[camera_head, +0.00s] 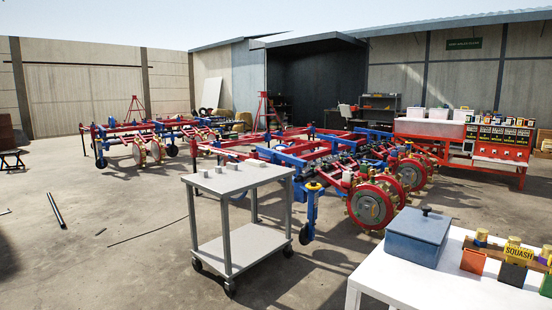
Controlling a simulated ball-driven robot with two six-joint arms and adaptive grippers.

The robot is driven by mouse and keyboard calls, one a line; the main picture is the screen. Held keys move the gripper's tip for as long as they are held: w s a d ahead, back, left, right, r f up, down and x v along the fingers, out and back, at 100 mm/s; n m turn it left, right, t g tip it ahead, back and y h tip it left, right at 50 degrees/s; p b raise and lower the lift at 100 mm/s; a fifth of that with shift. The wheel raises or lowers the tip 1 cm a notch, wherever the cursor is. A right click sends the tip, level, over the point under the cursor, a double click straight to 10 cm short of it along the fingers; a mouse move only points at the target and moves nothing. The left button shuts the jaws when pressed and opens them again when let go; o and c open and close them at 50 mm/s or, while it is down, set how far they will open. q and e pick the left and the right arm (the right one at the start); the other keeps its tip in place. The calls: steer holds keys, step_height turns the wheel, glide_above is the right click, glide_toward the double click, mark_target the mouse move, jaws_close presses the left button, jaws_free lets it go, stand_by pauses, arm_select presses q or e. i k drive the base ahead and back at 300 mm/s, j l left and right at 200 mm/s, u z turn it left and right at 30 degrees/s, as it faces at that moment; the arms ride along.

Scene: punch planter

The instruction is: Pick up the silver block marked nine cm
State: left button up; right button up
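Several small grey-silver blocks (218,169) stand in a loose group on the top shelf of a grey metal cart (250,178), near its left and back edges. They are too small in this view for any marking to be read, so I cannot tell which one is marked nine cm. Neither of my grippers shows in the head view.
A white table (388,277) at the lower right holds a blue lidded box (417,237) and several small coloured boxes. A red and blue planter machine (340,165) stands close behind the cart. A dark bar (56,210) lies on the floor at left. The concrete floor left of the cart is mostly open.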

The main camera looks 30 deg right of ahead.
mark_target(232, 167)
steer(key=i+l+z, duration=0.1)
steer(key=i, duration=1.25)
steer(key=i+l+z, duration=0.2)
steer(key=i+z, duration=0.2)
steer(key=i, duration=0.15)
steer(key=i+z, duration=0.4)
steer(key=i, duration=0.1)
